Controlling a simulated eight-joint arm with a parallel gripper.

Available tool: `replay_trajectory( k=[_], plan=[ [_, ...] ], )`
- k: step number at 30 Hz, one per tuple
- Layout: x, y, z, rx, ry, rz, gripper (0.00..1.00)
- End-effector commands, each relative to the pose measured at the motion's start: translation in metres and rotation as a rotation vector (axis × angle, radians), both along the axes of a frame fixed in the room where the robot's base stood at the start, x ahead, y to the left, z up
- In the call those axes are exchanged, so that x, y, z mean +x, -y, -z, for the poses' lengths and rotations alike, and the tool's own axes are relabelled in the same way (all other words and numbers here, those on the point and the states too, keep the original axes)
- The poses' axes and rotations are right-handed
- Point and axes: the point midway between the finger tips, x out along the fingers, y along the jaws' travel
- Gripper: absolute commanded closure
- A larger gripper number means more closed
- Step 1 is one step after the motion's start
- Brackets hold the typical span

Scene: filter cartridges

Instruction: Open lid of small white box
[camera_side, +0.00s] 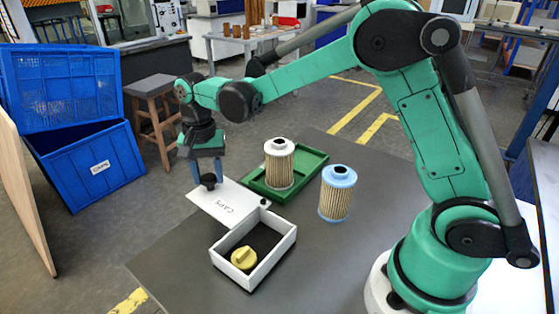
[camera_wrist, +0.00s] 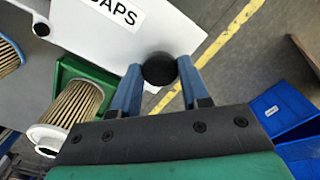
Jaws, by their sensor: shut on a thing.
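The small white box (camera_side: 274,260) stands on the dark table with its top uncovered, and a yellow cap (camera_side: 243,257) lies inside it. Its flat white lid (camera_side: 232,204), marked CAPS, is swung out to the box's far left side, level, and meets the box near a dark pivot (camera_side: 265,202). My gripper (camera_side: 202,178) points down at the lid's outer end and is shut on the black knob (camera_side: 208,182). In the wrist view the two blue fingers sit on either side of the knob (camera_wrist: 160,68), with the lid (camera_wrist: 140,35) beyond.
A green tray (camera_side: 313,164) holding a white-topped filter cartridge (camera_side: 279,165) is right of the lid. A blue-topped cartridge (camera_side: 336,196) stands beside the tray. Blue crates (camera_side: 95,165) and a stool (camera_side: 153,92) are off the table at left. The front-left table is clear.

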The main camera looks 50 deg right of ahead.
Motion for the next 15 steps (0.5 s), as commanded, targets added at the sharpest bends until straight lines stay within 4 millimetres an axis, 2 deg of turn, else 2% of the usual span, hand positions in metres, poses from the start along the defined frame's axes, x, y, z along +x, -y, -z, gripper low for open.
replay_trajectory(
  k=[1, 2, 3, 5, 15],
  plan=[
    [-0.0002, 0.0002, 0.0000, -0.001, -0.001, -0.001, 1.00],
    [-0.0002, 0.0002, 0.0000, -0.001, -0.001, -0.001, 0.54],
    [-0.0002, 0.0002, 0.0000, -0.001, -0.001, -0.001, 0.43],
    [-0.0002, 0.0001, 0.0000, -0.001, -0.001, -0.001, 0.27],
    [-0.0001, -0.0001, -0.0032, -0.001, -0.001, -0.001, 0.27]
  ],
)
